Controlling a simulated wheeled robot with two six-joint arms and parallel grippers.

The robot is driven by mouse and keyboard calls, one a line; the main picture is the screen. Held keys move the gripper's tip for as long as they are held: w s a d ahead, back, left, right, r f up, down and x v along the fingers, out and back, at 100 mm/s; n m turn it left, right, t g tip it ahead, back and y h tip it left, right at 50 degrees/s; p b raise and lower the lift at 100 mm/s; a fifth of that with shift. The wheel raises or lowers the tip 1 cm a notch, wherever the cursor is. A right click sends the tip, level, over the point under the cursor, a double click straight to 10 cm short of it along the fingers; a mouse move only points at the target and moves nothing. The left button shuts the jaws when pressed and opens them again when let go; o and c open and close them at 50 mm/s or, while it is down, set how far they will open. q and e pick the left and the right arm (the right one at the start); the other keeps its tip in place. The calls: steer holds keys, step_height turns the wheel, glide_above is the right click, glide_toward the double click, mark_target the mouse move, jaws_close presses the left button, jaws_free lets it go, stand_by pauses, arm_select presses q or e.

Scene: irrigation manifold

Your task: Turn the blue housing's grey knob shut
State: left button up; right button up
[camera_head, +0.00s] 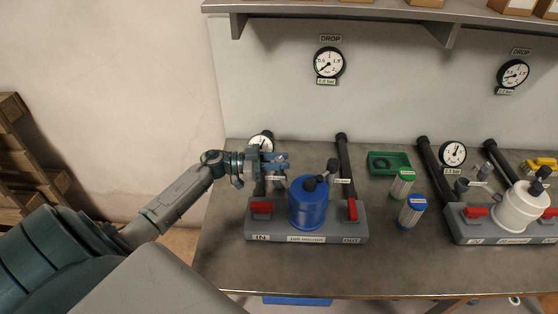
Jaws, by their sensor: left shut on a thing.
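The blue housing (308,207) stands upright on a grey base marked IN and OUT, with a black cap on top. My left gripper (281,166) is just behind and to the left of the housing, above the back of the base. It is shut on the grey knob, which is mostly hidden by the fingers, so its turn angle cannot be read. Red handles (262,207) and (352,210) sit on the base at either side of the housing. My right gripper is not in view.
A round gauge (262,141) stands partly behind my left gripper. A black pipe (344,160) rises behind the housing. A white housing (520,207) is farther right. The front of the bench is clear.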

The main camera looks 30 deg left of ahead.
arm_select(q)
steer(key=shift+s+r+n+t+y+p, duration=0.15)
steer(key=shift+n+t+y+p, duration=0.9)
steer(key=shift+p, duration=0.7)
steer(key=shift+w+r+n+t+y+p, duration=0.1)
steer(key=shift+n+t+y+p, duration=0.95)
steer(key=shift+p, duration=0.7)
steer(key=shift+f+n+t+y+p, duration=0.25)
steer(key=shift+n+t+y+p, duration=0.6)
steer(key=shift+y, duration=0.75)
steer(key=o, duration=1)
